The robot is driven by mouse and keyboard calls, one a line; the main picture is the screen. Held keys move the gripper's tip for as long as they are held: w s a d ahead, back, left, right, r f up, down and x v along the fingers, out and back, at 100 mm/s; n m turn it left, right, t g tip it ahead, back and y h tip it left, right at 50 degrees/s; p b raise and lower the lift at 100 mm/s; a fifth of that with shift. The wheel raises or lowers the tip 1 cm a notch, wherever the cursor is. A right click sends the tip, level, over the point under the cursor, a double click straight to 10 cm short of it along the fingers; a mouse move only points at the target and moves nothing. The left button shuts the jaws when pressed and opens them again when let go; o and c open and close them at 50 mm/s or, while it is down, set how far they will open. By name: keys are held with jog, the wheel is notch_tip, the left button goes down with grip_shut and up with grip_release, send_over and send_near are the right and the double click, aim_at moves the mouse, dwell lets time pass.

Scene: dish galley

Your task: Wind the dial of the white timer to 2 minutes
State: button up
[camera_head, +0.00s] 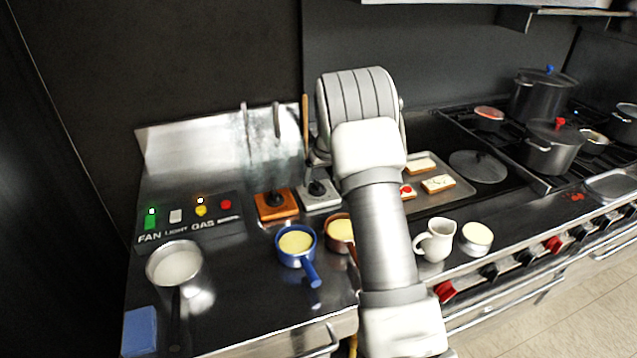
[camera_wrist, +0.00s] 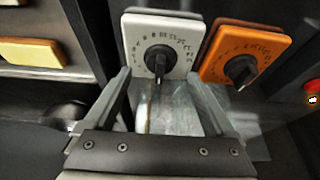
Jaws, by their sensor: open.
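The white timer (camera_head: 333,199) stands on the steel counter by the back splash, just left of my arm. In the wrist view the white timer (camera_wrist: 137,29) shows its square face, printed numbers and black dial (camera_wrist: 160,61); the dial's narrow grip points down in that picture. My gripper (camera_wrist: 158,76) is open and empty, its two fingers spread on either side of the dial near the timer's lower edge. I cannot tell whether they touch the timer. In the head view my arm hides most of the gripper.
An orange timer (camera_head: 267,211) with a black dial stands close beside the white one. A blue pan (camera_head: 283,245) and a brown pan (camera_head: 331,222) sit in front. A tray (camera_head: 461,188) of toasts lies right of my arm. A switch panel (camera_head: 190,225) is at left.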

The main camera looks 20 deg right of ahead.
aim_at(317, 183)
jog(key=shift+x, duration=1.7)
jog(key=c, duration=1.4)
jog(key=shift+o, duration=0.2)
jog(key=shift+m, duration=0.3)
jog(key=shift+a+m+h, duration=0.15)
jog(key=shift+m+h, duration=0.45)
jog(key=shift+m, duration=0.6)
jog(key=shift+m+g+h, duration=0.4)
jog(key=shift+m+h, duration=0.3)
jog(key=shift+m, duration=1.3)
